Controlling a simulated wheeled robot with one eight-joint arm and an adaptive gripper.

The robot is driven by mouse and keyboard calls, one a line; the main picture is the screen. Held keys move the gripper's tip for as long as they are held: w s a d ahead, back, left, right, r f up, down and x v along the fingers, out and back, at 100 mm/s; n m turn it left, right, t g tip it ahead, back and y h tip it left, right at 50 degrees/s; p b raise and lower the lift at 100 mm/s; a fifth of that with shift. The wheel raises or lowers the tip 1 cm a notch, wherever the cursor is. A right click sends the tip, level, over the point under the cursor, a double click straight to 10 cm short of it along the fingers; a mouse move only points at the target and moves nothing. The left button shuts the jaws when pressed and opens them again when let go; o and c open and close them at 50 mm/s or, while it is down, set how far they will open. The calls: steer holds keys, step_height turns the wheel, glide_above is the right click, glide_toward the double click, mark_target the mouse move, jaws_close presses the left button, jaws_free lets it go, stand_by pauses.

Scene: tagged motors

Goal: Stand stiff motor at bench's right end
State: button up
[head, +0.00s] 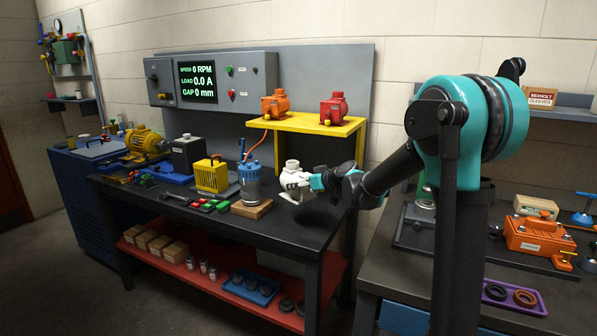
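A small white motor (291,168) stands upright near the right end of the dark bench (283,236). My gripper (309,181) reaches in from the right and is at the motor's right side; its fingertips are too small to tell whether they close on it. An orange motor (275,104) and a red motor (334,109) sit on the yellow shelf (310,123) above. No tag showing which motor is stiff is readable.
A yellow cage (211,175), a dark box (187,154) and a yellow machine (145,142) stand further left on the bench. Small coloured parts lie in front. A second table (405,267) at right holds an orange case (538,236) and a purple tray (512,297).

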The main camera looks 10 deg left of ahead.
step_height(320, 180, down, 11)
stand_by(0.7)
steer(key=o, duration=1.9)
steer(key=v, duration=1.2)
steer(key=shift+s, duration=0.15)
